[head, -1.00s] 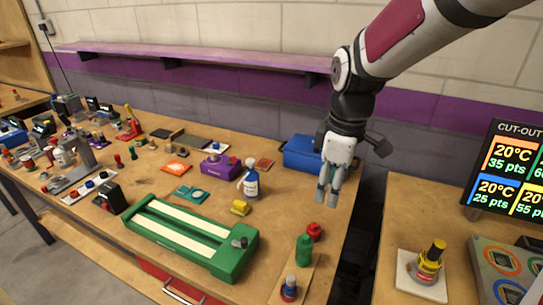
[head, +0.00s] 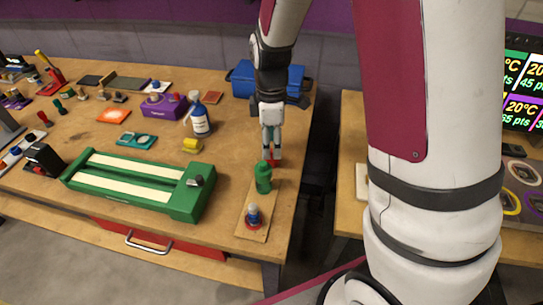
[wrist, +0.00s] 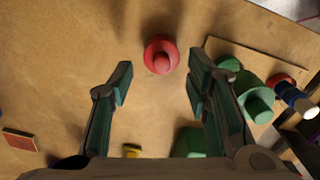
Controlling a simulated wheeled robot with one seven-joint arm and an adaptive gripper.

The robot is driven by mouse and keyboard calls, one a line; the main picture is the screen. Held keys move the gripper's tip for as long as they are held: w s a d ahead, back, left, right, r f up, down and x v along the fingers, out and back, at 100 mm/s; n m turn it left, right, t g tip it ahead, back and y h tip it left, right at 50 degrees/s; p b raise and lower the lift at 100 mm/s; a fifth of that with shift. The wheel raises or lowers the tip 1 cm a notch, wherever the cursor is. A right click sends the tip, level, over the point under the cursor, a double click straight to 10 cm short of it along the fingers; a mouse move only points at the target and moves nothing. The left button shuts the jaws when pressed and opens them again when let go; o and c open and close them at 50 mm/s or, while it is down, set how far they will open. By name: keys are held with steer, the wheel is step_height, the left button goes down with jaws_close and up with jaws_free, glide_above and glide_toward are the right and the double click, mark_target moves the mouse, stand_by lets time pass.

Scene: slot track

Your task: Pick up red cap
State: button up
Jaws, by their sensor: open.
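The red cap (wrist: 161,57) stands on the wooden table, a round base with a knob, between and just beyond my fingertips in the wrist view. In the head view the red cap (head: 273,161) is mostly hidden behind my fingers. My gripper (wrist: 158,80) is open and empty, with one finger on each side of the cap's line. In the head view my gripper (head: 272,148) points down right above the cap. I cannot tell the exact height left between them.
A blue box (head: 292,78) stands behind.

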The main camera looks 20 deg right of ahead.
mark_target(272, 157)
step_height(272, 157, down, 5)
steer(key=shift+s+f, duration=0.1)
stand_by(0.3)
steer(key=c, duration=0.5)
